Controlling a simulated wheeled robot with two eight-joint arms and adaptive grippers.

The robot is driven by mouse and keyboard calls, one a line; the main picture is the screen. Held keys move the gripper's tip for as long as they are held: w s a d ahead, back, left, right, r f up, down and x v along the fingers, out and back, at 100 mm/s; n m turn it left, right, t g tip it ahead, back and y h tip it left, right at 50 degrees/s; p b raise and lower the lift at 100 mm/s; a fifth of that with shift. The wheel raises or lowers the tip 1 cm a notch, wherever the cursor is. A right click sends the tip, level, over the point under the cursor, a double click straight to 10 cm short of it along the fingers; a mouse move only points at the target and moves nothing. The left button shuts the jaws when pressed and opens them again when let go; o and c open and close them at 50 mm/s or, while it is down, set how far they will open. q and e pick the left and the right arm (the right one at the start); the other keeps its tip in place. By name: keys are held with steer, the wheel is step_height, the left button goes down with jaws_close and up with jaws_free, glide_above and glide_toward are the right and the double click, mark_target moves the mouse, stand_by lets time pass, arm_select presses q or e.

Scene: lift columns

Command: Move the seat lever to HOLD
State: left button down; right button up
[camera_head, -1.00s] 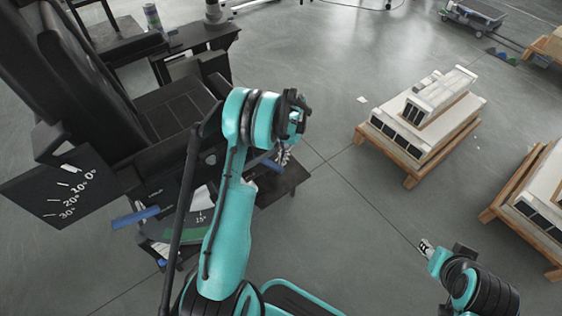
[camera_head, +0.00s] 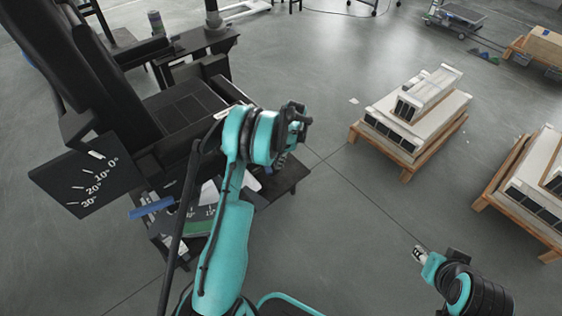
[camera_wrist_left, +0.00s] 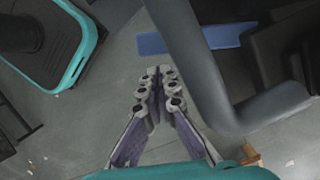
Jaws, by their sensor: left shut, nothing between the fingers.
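The black reclining seat (camera_head: 185,105) stands at the left in the head view. A blue bar-shaped handle (camera_head: 152,207), which may be the seat lever, sticks out at its near side; a blue bar (camera_wrist_left: 195,39) also shows in the left wrist view. A green scale plate (camera_head: 198,227) lies beside it, partly hidden by my left arm; no HOLD label is readable. My left gripper (camera_head: 283,160) is mostly hidden by its wrist, right of the seat. In the left wrist view, its fingers (camera_wrist_left: 160,88) are together and empty, apart from the blue bar. My right gripper (camera_head: 419,254) is at lower right, too small to judge.
A dark panel marked 0° to 30° (camera_head: 85,180) hangs at the seat's left. A wooden pallet (camera_head: 408,166) with white boxed units stands at right, another (camera_head: 540,240) at the right edge. The floor between seat and pallets is clear. A thick dark bar (camera_wrist_left: 205,65) runs close to the left fingers.

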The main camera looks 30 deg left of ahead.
arm_select(q)
steer(key=shift+s+a, duration=0.25)
steer(key=shift+s, duration=0.25)
arm_select(e)
steer(key=shift+f, duration=0.1)
stand_by(0.3)
